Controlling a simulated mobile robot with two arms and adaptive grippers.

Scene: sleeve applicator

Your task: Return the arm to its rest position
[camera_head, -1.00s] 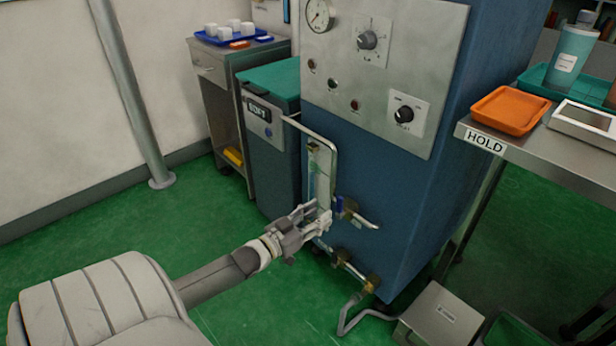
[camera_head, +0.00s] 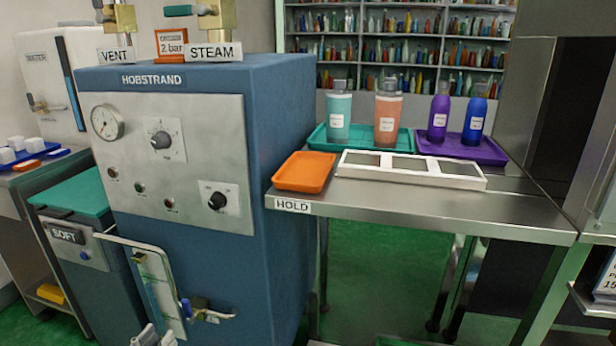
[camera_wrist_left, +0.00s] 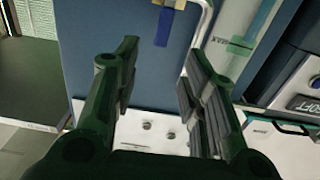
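The sight gauge (camera_head: 158,285) stands left of the valve inside a bent pipe guard. The rest of the left arm is out of the head view. My right gripper is in neither view.
The blue HOBSTRAND boiler (camera_head: 275,210) stands close in front. At right, a steel HOLD table (camera_head: 400,212) carries an orange tray (camera_head: 303,172), a white divided frame (camera_head: 410,170) and bottles on trays. The SOFT unit (camera_head: 85,265) stands at left.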

